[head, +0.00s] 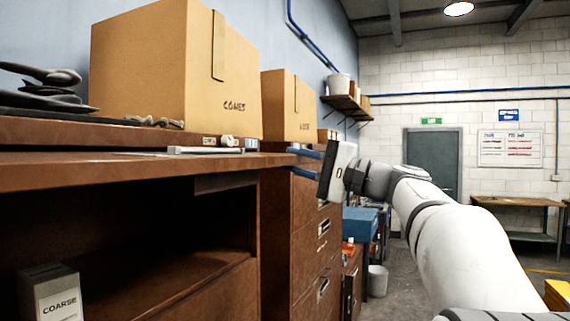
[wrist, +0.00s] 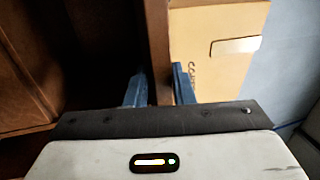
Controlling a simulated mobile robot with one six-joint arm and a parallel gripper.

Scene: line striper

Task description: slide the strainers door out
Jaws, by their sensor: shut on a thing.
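My gripper (head: 304,163) is at the right end of the brown bench, with its blue fingers above and below a brown board edge (head: 274,160). In the wrist view my gripper (wrist: 155,88) has one finger on each side of this brown board (wrist: 159,45), shut on it. The dark open compartment below the bench top holds a grey box marked COARSE (head: 57,296). A lower brown panel (head: 215,290) shows under the opening. I cannot tell which panel is the strainers door, nor whether the gripped board belongs to it.
Cardboard boxes (head: 170,75) stand on the bench top, one close to my fingers in the wrist view (wrist: 212,75). A drawer stack (head: 305,240) stands below my gripper. A white bucket (head: 377,281) is on the floor beyond.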

